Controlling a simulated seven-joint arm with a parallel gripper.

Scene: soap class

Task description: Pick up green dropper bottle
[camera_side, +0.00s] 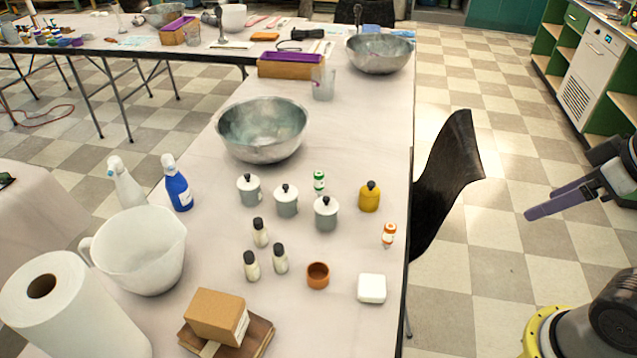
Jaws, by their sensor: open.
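The green dropper bottle (319,182) is a small white bottle with green on its label and cap. My gripper (545,203) is at the right side of the picture, beyond the table's right edge and the black chair. Its purple-grey fingers point left and are apart and empty. It is far from the bottle.
Grey jars (286,200) crowd the bottle. A yellow jar (369,197), orange-capped bottle (388,236), brown cup (318,275) and white block (371,289) stand nearby. The metal bowl (262,130) is behind. A black chair (447,175) stands at the table's right edge.

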